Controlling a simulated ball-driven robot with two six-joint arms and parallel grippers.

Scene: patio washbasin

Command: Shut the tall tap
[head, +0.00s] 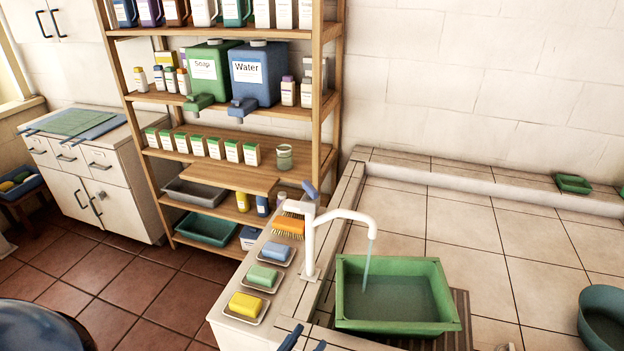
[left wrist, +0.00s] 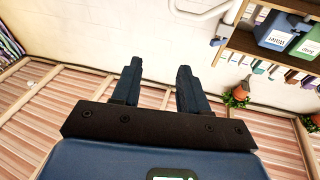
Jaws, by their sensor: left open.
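The tall tap (head: 310,240) is white and stands upright at the left of the tiled washbasin counter. Its blue lever (head: 310,190) is on top and tilted. A stream of water (head: 366,265) runs from its spout into a green tub (head: 445,285), which holds water. My left gripper (head: 305,341) shows at the bottom edge, in front of the tap and apart from it. In the left wrist view, the left gripper (left wrist: 158,68) is open and empty. The white tap (left wrist: 200,14) and its blue lever (left wrist: 217,42) show at the top there. My right gripper is not seen.
Soap dishes with a yellow bar (head: 246,304), a green bar (head: 262,276) and a blue bar (head: 277,252), plus an orange brush (head: 288,226), line the ledge left of the tap. A wooden shelf (head: 230,181) stands behind. A teal bowl (head: 592,300) is at right.

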